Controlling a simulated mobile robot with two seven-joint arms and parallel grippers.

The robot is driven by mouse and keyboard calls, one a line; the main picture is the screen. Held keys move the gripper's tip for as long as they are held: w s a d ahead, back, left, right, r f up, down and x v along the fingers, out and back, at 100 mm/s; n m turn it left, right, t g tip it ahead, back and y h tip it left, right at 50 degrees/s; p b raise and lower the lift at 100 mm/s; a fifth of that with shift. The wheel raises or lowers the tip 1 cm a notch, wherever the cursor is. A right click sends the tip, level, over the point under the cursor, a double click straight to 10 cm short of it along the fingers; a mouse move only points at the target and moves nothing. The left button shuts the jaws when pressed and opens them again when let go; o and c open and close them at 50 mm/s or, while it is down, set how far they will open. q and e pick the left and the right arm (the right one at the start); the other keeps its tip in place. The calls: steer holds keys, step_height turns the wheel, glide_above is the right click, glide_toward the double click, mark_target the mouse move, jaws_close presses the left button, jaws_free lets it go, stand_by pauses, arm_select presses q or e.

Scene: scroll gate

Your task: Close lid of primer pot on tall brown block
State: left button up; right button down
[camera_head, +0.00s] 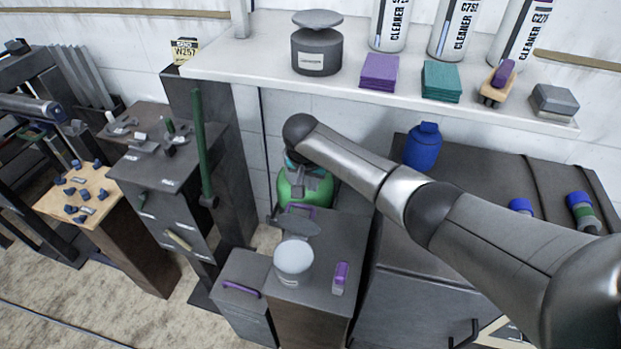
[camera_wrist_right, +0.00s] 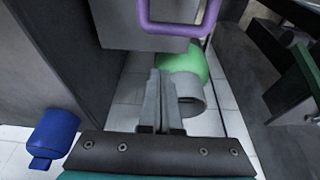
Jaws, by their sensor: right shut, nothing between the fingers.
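The pale grey primer pot (camera_head: 293,262) stands on the tall brown block (camera_head: 310,318). Its top shows as a light disc. A dark grey lid-like plate (camera_head: 298,224) shows just behind and above the pot, apart from its rim. My right arm reaches in from the right, and its wrist is above and behind the pot. The right gripper's fingers (camera_wrist_right: 160,80) are shut and empty in the right wrist view, with a grey cylinder (camera_wrist_right: 189,104) beside them. I cannot tell whether they touch anything. My left gripper is not in view.
A green tank (camera_head: 312,188) stands behind the block, and a purple-handled item (camera_head: 340,278) sits on the block's right side. A lower grey box (camera_head: 245,275) adjoins it on the left. A shelf (camera_head: 240,62) with a dark pot (camera_head: 316,52) and cleaner bottles runs above.

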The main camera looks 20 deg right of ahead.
mark_target(301, 219)
steer(key=shift+s+a+f+p, duration=0.1)
steer(key=shift+s+a+p, duration=0.4)
steer(key=shift+s, duration=0.3)
steer(key=shift+s+a+f+p, duration=0.1)
steer(key=shift+s+a+p, duration=0.15)
steer(key=shift+s+a, duration=0.45)
steer(key=shift+s+d, duration=0.1)
steer(key=shift+s, duration=0.05)
